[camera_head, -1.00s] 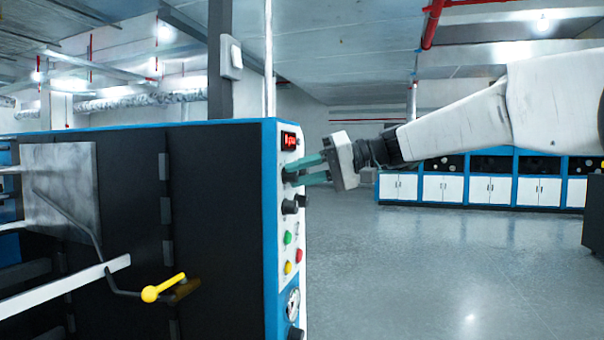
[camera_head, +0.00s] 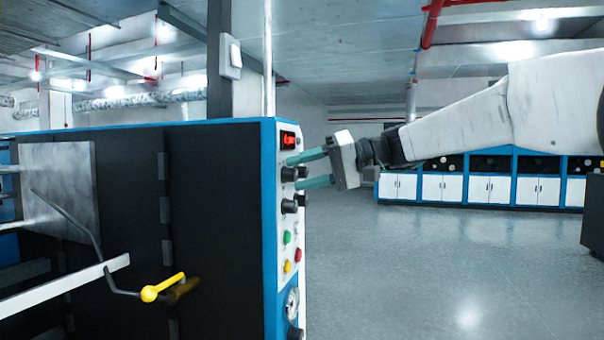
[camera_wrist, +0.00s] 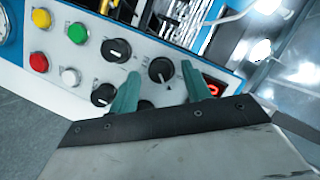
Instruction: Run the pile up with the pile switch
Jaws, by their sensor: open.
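The blue-edged machine's white control panel (camera_head: 297,220) carries several black knobs; their labels are too small to read, so I cannot tell which is the pile switch by name. My gripper (camera_head: 295,173) is open at the panel's upper part, one finger above and one below an upper black knob (camera_head: 289,174). In the wrist view, this knob (camera_wrist: 161,70) shows between the spread fingertips of my gripper (camera_wrist: 160,71), with gaps on both sides. A red-lit display (camera_head: 288,140) sits just above the fingers.
Green (camera_head: 287,237), yellow (camera_head: 288,267) and red (camera_head: 298,255) buttons sit lower on the panel. A crank with a yellow knob (camera_head: 150,293) sticks out from the machine's dark side. Open floor (camera_head: 430,270) lies to the right, with blue-white cabinets (camera_head: 450,188) behind.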

